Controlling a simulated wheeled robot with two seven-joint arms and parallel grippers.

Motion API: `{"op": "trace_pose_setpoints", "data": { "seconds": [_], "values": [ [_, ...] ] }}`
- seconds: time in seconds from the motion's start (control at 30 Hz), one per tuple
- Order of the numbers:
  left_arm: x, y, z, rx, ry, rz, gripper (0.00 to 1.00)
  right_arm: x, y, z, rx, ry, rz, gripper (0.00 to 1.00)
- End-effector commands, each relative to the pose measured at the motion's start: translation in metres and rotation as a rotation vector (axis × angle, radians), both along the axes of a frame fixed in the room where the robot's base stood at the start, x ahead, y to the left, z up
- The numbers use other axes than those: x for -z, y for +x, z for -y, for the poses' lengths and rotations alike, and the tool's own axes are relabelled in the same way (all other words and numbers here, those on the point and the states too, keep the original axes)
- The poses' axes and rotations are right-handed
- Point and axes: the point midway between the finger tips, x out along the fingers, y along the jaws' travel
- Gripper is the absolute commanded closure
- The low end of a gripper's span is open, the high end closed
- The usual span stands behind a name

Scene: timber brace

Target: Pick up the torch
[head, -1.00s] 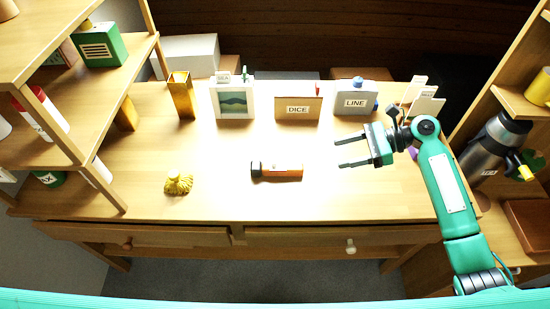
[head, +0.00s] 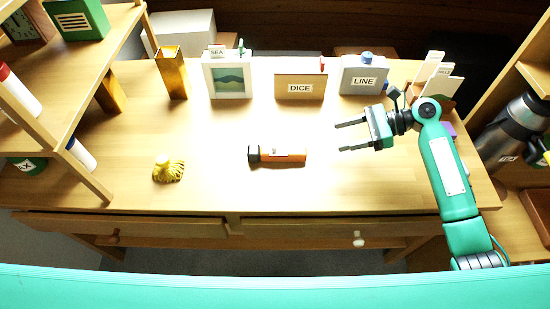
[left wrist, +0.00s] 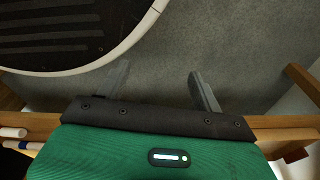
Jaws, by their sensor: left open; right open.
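The torch (head: 278,156) lies on its side on the wooden desk, near the middle. It has an orange body and a black head at its left end. My right gripper (head: 341,137) is open and empty above the desk, to the right of the torch and apart from it, with its fingers pointing left. My left gripper (left wrist: 158,82) shows only in the left wrist view. It is open and empty, over the grey floor, and the torch is not in that view.
A yellow tassel-like object (head: 168,171) lies left on the desk (head: 220,190). Along the back stand a gold vase (head: 172,74), a SEA picture box (head: 228,78), a DICE box (head: 300,86) and a LINE box (head: 363,75). Shelves flank both sides. Desk around the torch is clear.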

Motion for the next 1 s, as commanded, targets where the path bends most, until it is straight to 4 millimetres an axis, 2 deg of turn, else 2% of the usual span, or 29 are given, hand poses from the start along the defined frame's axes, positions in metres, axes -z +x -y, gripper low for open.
{"op": "trace_pose_setpoints", "data": {
  "seconds": [0.03, 0.1, 0.23, 0.4, 0.8, 1.0],
  "values": [
    [-0.001, 0.012, 0.003, -0.003, -0.004, 0.011, 0.33, 0.016, 0.0, 0.0, 0.0, 0.0, 0.0, 0.42],
    [-0.013, 0.023, 0.006, -0.005, -0.006, 0.015, 0.33, 0.024, 0.0, 0.0, 0.0, 0.0, 0.0, 0.42],
    [-0.032, 0.036, 0.009, -0.008, -0.01, 0.022, 0.33, 0.033, 0.0, 0.0, 0.0, 0.0, 0.0, 0.42],
    [-0.044, 0.041, 0.01, -0.009, -0.011, 0.021, 0.33, 0.037, 0.0, -0.004, -0.001, 0.0, 0.0, 0.42],
    [-0.046, 0.042, 0.011, -0.009, -0.011, 0.022, 0.33, 0.062, 0.0, -0.069, -0.001, 0.002, -0.002, 0.42],
    [-0.047, 0.042, 0.011, -0.009, -0.011, 0.022, 0.33, 0.067, 0.0, -0.081, 0.001, 0.0, 0.0, 0.42]
  ]
}}
